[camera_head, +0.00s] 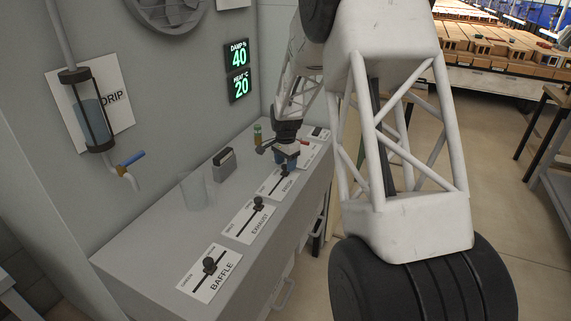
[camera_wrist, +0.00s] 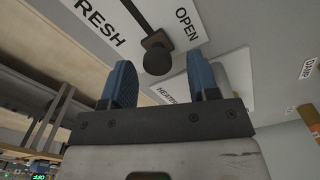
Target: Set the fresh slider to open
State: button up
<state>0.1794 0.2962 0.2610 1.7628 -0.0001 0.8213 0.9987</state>
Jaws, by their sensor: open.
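The fresh slider's plate (camera_wrist: 110,22) shows in the wrist view with the words FRESH and OPEN and a dark slot. Its dark round knob (camera_wrist: 156,60) stands on a short stem on the slot, near the OPEN word. The slot's far end is partly hidden, so I cannot tell its exact setting. My gripper (camera_wrist: 163,75) is open; its blue fingers lie to either side of the knob in the picture, with no clear contact. In the head view the fresh plate (camera_head: 287,186) is on the bench, with my gripper (camera_head: 286,161) over its far part.
The exhaust slider (camera_head: 258,204) and baffle slider (camera_head: 209,266) stand nearer on the bench. A heater plate (camera_wrist: 172,88) lies beyond the fresh plate. A glass beaker (camera_head: 196,190) and a grey box (camera_head: 224,165) stand toward the wall. Displays read damp 40 (camera_head: 238,55) and heat 20 (camera_head: 239,86).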

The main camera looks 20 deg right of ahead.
aim_at(285, 166)
jog(key=shift+r, duration=3.65)
jog(key=shift+r, duration=0.1)
jog(key=shift+s+a+r, duration=0.1)
jog(key=shift+s+r, duration=0.05)
jog(key=shift+s, duration=0.1)
jog(key=s+a+r+n, duration=0.2)
jog(key=s+a+r, duration=0.15)
jog(key=s, duration=0.45)
jog(key=s+a+r+n+t, duration=0.1)
jog(key=s+a+r+n, duration=0.1)
jog(key=s+r, duration=0.45)
jog(key=s+a+r+n, duration=0.3)
jog(key=s, duration=0.6)
jog(key=s+a+n, duration=0.2)
jog(key=s+n, duration=0.1)
jog(key=s, duration=1)
jog(key=s+a+f+n+t, duration=0.1)
jog(key=s+a+n, duration=0.2)
jog(key=s, duration=1)
jog(key=shift+a+t, duration=0.15)
jog(key=shift+t, duration=0.15)
